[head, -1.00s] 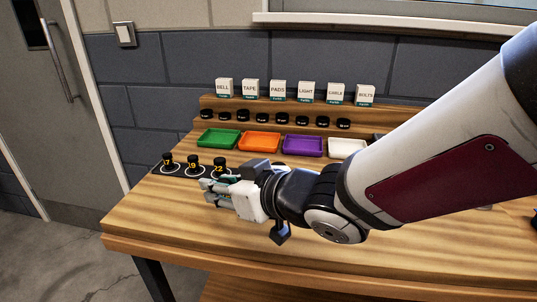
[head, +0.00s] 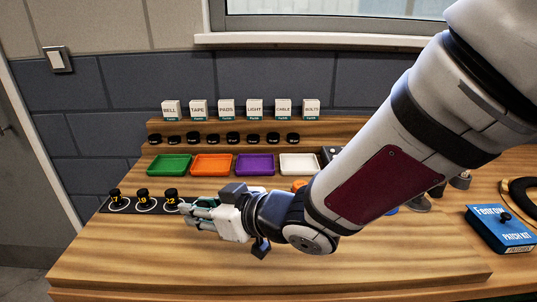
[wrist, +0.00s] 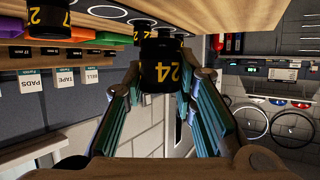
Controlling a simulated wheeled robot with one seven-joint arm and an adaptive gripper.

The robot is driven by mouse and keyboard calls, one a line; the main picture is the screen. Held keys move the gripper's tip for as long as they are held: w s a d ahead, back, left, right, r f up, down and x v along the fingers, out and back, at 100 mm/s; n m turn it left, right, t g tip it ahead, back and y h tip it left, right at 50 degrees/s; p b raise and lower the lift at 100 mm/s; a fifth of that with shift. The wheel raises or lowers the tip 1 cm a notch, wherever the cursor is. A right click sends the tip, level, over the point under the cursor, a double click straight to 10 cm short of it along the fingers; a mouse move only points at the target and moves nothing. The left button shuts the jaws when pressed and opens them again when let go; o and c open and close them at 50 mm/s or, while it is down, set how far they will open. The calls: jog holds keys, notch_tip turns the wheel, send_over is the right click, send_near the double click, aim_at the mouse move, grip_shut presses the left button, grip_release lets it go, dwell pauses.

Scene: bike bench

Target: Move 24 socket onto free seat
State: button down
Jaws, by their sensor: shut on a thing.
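The black 24 socket (wrist: 161,75), with yellow digits, is held between the fingers of my gripper (wrist: 163,88) in the wrist view. In the head view my gripper (head: 188,209) is at the right of the 22 socket (head: 171,197), and the held socket is hidden. The black seat strip (head: 128,206) also bears the 17 socket (head: 115,199) and the 19 socket (head: 143,198). In the wrist view a bare white-ringed seat (wrist: 105,12) lies between a socket marked 27 (wrist: 48,20) and one partly behind the held socket (wrist: 141,29).
Green (head: 169,165), orange (head: 211,164), purple (head: 255,164) and white (head: 299,164) trays stand behind the strip. Several small black caps and labelled boxes line the stepped shelf (head: 210,127). A blue patch kit (head: 499,230) lies at right. The bench front (head: 170,260) is clear.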

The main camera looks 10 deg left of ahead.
jog(key=w+a, duration=0.1)
jog(key=w, duration=0.2)
jog(key=w+a, duration=0.2)
jog(key=w, duration=0.1)
jog(key=w+a+f, duration=0.1)
jog(key=w+a, duration=0.1)
jog(key=w, duration=0.1)
jog(key=shift+w+a, duration=0.2)
jog(key=shift+a, duration=0.05)
jog(key=shift+f+b, duration=0.75)
jog(key=shift+f, duration=1.05)
jog(key=shift+f, duration=0.1)
jog(key=c, duration=1.3)
grip_release()
